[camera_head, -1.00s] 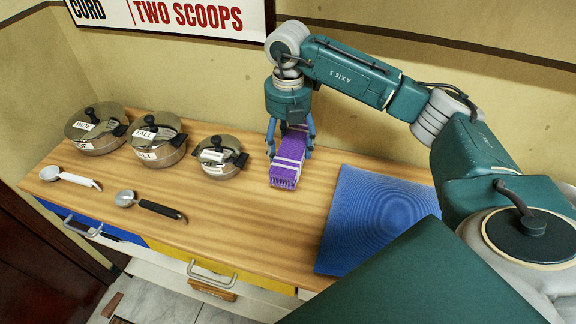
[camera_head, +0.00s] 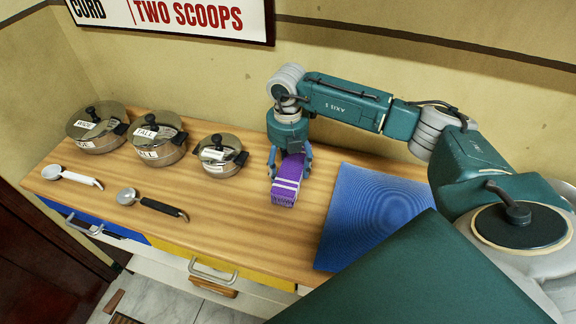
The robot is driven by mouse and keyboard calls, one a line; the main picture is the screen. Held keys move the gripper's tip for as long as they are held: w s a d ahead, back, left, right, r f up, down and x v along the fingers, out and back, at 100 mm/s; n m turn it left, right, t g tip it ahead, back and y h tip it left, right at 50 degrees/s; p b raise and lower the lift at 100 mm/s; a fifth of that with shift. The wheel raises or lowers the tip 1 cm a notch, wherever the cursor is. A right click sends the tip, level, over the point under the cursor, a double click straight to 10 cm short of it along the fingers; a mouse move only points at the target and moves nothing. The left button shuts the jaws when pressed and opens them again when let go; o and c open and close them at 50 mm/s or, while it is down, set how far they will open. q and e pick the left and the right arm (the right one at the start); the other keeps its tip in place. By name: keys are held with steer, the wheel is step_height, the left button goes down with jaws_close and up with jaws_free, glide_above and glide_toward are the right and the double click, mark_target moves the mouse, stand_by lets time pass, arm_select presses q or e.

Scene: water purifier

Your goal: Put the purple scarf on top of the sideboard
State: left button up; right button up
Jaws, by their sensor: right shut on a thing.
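The purple scarf (camera_head: 287,183), folded into a block with pale stripes, is at the sideboard's wooden top (camera_head: 225,215), between the smallest pot and the blue mat. My right gripper (camera_head: 290,168) points down over it and is shut on its far part. The scarf's near end sticks out toward the front. It looks at or very close to the wood; I cannot tell whether its underside touches. My left gripper is not in view.
Several lidded pots (camera_head: 157,138) stand along the back left. A white scoop (camera_head: 72,176) and a black-handled scoop (camera_head: 150,203) lie in front of them. A blue mat (camera_head: 372,215) lies to the right. Wood in front of the scarf is clear.

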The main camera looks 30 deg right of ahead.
mark_target(287, 164)
steer(key=o, duration=1.2)
steer(key=shift+f, duration=0.1)
steer(key=shift+r, duration=0.3)
step_height(287, 164, up, 10)
steer(key=shift+w+r+b, duration=0.1)
steer(key=shift+r+b, duration=0.1)
steer(key=shift+b, duration=0.7)
steer(key=shift+r, duration=0.7)
